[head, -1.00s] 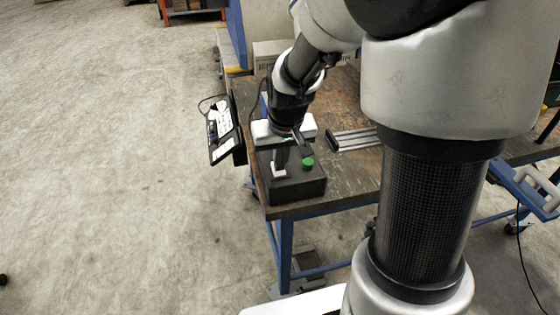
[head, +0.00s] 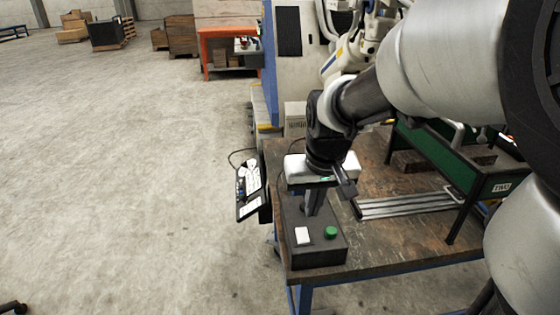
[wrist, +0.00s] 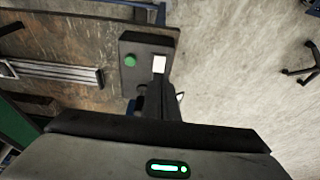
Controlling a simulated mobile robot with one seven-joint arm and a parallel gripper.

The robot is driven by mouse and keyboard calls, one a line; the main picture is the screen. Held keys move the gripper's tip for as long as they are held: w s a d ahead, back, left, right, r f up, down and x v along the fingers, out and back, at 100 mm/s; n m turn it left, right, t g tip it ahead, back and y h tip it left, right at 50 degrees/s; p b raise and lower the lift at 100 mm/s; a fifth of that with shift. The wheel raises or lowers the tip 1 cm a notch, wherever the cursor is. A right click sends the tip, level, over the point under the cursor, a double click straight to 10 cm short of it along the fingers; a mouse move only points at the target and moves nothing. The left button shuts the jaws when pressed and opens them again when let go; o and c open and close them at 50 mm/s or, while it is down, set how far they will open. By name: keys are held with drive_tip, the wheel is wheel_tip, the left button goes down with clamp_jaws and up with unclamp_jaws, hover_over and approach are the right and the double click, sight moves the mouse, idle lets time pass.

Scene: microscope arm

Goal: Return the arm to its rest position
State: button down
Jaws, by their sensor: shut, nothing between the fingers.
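My gripper (head: 312,212) is at the end of my arm, above the back part of a dark control box (head: 318,254) on the table. Its white body shows in the head view, and its narrow dark fingers point down, closed together with nothing held. The box carries a white rocker or button (head: 302,236) and a round green button (head: 331,232). In the wrist view the box (wrist: 148,42), the white button (wrist: 159,64) and the green button (wrist: 131,60) lie just beyond my fingers. I cannot tell the exact gap between fingertips and box.
The worn table (head: 400,238) holds metal rails (head: 405,205) right of the box and a green-sided rack (head: 470,165). A control pendant (head: 249,188) hangs at its left edge. Another robot arm (head: 345,60) stands behind.

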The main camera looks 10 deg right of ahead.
drive_tip(key=shift+r, duration=0.1)
drive_tip(key=s+r+t, duration=0.1)
drive_tip(key=s+r, duration=0.3)
drive_tip(key=s, duration=0.4)
drive_tip(key=s+r+t, duration=0.1)
drive_tip(key=s+r, duration=0.2)
drive_tip(key=s, duration=0.5)
wheel_tip(320, 180, up, 13)
drive_tip(key=p, duration=1.2)
drive_tip(key=shift+w+f, duration=0.15)
drive_tip(key=shift+w, duration=0.3)
drive_tip(key=shift+d, duration=0.15)
